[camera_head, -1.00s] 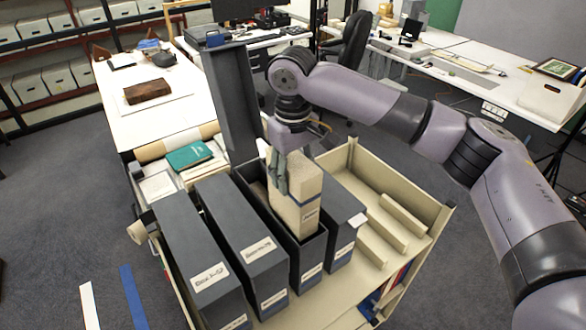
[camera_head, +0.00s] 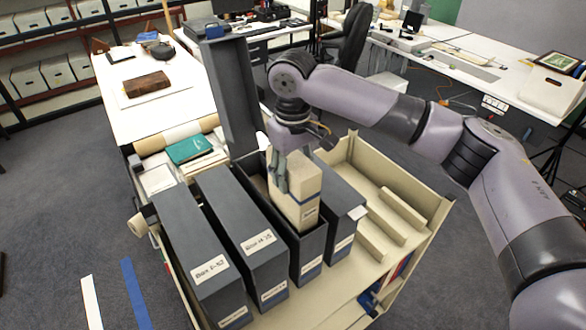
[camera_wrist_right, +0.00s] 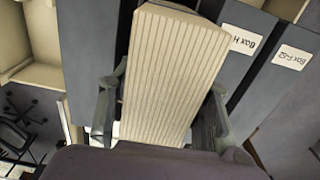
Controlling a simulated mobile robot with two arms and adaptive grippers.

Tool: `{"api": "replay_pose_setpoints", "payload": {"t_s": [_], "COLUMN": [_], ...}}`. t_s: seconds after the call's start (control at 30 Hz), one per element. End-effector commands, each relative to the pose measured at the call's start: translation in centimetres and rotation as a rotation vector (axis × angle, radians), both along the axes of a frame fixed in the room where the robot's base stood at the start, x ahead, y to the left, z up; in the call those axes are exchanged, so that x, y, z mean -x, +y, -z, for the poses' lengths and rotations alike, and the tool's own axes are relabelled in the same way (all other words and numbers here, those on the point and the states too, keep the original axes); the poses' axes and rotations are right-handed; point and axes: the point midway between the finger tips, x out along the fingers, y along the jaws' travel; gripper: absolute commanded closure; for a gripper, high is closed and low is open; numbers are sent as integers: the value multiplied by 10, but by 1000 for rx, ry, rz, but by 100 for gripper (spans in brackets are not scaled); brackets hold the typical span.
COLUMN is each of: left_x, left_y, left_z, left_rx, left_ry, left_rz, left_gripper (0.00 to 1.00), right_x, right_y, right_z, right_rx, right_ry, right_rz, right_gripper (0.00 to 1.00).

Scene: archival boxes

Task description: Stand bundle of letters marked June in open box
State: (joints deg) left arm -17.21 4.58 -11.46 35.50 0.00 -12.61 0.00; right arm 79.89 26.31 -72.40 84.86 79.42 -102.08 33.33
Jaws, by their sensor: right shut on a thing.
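The bundle of letters (camera_head: 300,192) is a cream block with a blue band and a small label at its lower front. My right gripper (camera_head: 281,176) is shut on it and holds it upright. In the right wrist view the bundle (camera_wrist_right: 170,75) shows its ridged paper edges between the two fingers (camera_wrist_right: 160,115). The open box (camera_head: 308,258) is dark grey, with its lid (camera_head: 229,95) raised at the back. The bundle's lower part is inside this box, hidden by the front wall; I cannot tell whether it touches the floor. My left gripper is not in view.
Closed grey boxes (camera_head: 201,258) and (camera_head: 246,236) stand left of the open box, and another (camera_head: 341,210) stands close on its right. The cream cart (camera_head: 335,290) has low dividers and free room at right. A green book (camera_head: 189,150) lies behind.

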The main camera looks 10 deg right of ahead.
Motion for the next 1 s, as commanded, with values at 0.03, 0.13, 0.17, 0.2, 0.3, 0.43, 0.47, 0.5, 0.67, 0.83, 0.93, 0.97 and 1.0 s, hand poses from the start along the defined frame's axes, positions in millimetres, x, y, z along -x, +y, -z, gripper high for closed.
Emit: {"api": "replay_pose_setpoints", "payload": {"t_s": [0.03,0.13,0.17,0.2,0.3,0.43,0.47,0.5,0.67,0.83,0.93,0.97,1.0], "left_x": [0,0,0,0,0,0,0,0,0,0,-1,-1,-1], "left_y": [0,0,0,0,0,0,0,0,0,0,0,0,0], "left_z": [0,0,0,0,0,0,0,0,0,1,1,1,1], "left_rx": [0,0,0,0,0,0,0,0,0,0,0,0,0], "left_ry": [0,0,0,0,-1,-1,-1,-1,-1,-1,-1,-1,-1], "left_rz": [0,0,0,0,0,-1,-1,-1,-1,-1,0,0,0], "left_gripper": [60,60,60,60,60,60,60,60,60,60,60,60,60], "right_x": [0,0,0,0,0,0,0,0,0,0,0,0,0], "right_y": [0,0,0,0,0,0,0,0,0,1,1,1,1], "right_z": [1,4,5,7,10,14,15,17,22,28,31,32,33], "right_rx": [-2,-2,-2,-1,-1,-1,0,0,-1,-2,-2,-2,-2], "right_ry": [-1,-1,-1,-1,-1,-1,-1,-1,-1,0,-1,-1,-1], "right_rz": [0,0,0,-1,-1,0,0,0,0,0,0,0,0], "right_gripper": [100,100,100,100,100,100,100,100,100,100,100,100,100]}}
